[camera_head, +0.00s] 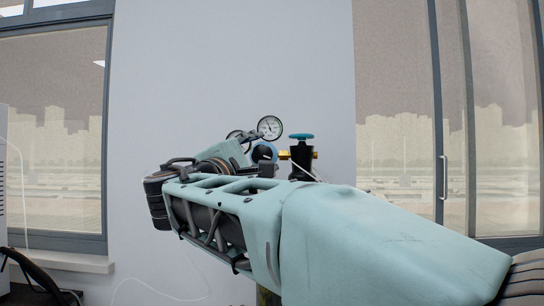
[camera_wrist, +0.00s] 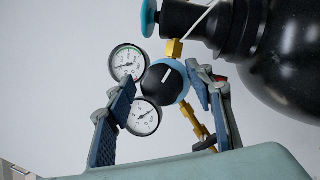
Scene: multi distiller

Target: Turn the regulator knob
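The regulator knob (camera_wrist: 166,82) is black with a white line on its face and a blue ring around it. In the wrist view it sits at the middle, between the two gauges and the brass fittings. My gripper (camera_wrist: 160,79) is open, one fingertip to each side of the knob. The left fingertip overlaps the gauges in the picture and stands apart from the knob. The right fingertip is close to the knob's right edge; I cannot tell if it touches. In the head view my arm covers much of the regulator; part of its blue ring (camera_head: 264,149) shows.
A white-faced upper gauge (camera_wrist: 128,63) and lower gauge (camera_wrist: 144,117) flank the knob closely. A black gas cylinder (camera_wrist: 290,65) fills the upper right. Its teal valve handwheel (camera_head: 301,136) stands right of the regulator. A plain wall (camera_head: 200,70) is behind, with windows either side.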

